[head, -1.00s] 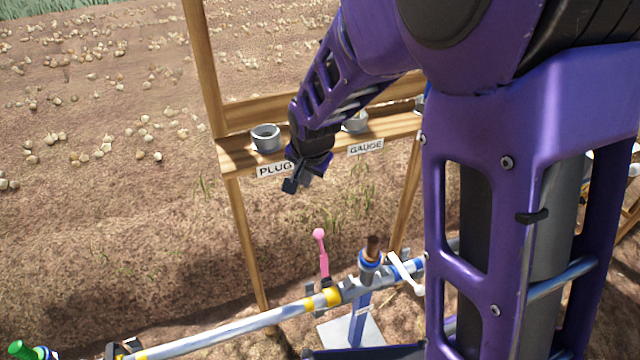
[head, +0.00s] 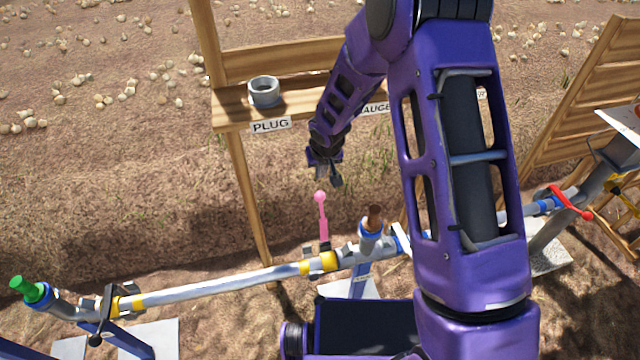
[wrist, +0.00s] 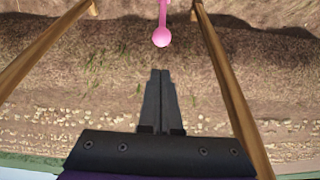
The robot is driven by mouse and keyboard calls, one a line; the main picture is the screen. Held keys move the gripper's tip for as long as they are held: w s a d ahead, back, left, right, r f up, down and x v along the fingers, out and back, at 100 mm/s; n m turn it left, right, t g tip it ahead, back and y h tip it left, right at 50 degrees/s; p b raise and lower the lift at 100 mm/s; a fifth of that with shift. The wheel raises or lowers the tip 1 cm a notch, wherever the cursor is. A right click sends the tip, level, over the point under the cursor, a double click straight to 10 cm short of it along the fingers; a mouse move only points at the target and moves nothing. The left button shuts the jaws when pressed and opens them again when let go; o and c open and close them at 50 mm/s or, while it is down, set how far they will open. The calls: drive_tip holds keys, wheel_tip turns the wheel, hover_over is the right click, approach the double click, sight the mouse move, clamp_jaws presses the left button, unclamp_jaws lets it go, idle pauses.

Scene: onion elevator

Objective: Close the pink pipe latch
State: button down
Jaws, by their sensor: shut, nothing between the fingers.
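The pink latch (head: 322,215) stands upright on the pipe (head: 215,287), beside a yellow band, with its round knob at the top. My gripper (head: 327,184) is just above and behind the knob in the head view, apart from it. In the wrist view the pink latch (wrist: 162,30) hangs in from the top edge, knob toward my gripper (wrist: 160,75). The fingers are shut and empty, with a gap between their tips and the knob. The latch's base is out of the wrist view.
A wooden stand with a PLUG label (head: 271,125) and a grey cup (head: 264,92) is behind the pipe. A black latch (head: 106,310) and green plug (head: 28,288) are at left, a red handle (head: 570,203) at right. A brown-topped upright pipe stub (head: 373,222) stands close right of the pink latch.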

drive_tip(key=x, duration=1)
drive_tip(key=shift+b, duration=0.4)
drive_tip(key=shift+s+d, duration=0.1)
drive_tip(key=shift+s+d+r+t+b, duration=0.1)
drive_tip(key=shift+s+r+t+b, duration=0.25)
drive_tip(key=shift+b, duration=0.3)
